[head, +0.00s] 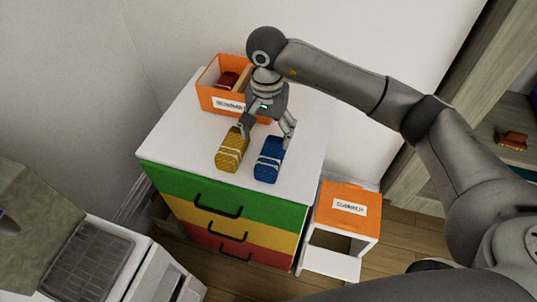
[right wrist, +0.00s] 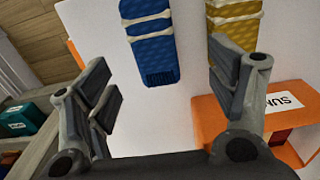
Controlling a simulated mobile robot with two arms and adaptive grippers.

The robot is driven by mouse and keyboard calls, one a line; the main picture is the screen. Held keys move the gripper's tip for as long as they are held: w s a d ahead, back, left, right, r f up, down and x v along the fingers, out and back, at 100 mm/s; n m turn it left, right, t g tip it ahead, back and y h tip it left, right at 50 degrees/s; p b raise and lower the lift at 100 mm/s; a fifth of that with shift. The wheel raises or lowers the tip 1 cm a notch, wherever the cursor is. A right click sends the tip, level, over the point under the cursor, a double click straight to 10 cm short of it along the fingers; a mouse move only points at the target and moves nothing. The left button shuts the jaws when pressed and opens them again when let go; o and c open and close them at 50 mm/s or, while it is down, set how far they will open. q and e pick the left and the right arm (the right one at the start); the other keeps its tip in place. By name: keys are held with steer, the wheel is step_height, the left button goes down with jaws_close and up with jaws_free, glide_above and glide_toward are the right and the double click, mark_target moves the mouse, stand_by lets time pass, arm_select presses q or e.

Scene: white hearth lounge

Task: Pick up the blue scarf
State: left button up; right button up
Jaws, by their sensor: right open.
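The blue scarf (head: 268,160) is a folded roll with pale bands, lying on the white top of the dresser (head: 186,128). It also shows in the right wrist view (right wrist: 153,48), ahead of the fingers and between their lines. A yellow scarf (head: 232,150) of the same shape lies to its left, apart from it. My right gripper (head: 266,135) is open and empty, over the dresser top at the back ends of the two scarves. In the right wrist view the two fingers (right wrist: 165,92) are spread wide. My left gripper is not in view.
An orange labelled box (head: 222,99) with dark red things in it stands behind the gripper on the dresser. A stool (head: 345,211) with an orange labelled top stands right of the dresser. A shelf (head: 520,155) is at the far right. The dresser top's front left is clear.

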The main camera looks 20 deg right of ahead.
mark_target(271, 152)
step_height(271, 152, down, 5)
steer(key=shift+s+f+p, duration=0.1)
steer(key=shift+p, duration=0.55)
steer(key=f+p, duration=0.1)
steer(key=f, duration=0.1)
steer(key=d+f+p, duration=0.1)
steer(key=f, duration=0.1)
steer(key=shift+s+f, duration=0.1)
steer(key=shift+f, duration=0.55)
steer(key=shift+c, duration=0.4)
steer(key=c, duration=1.1)
steer(key=shift+o, duration=0.2)
steer(key=shift+r, duration=0.1)
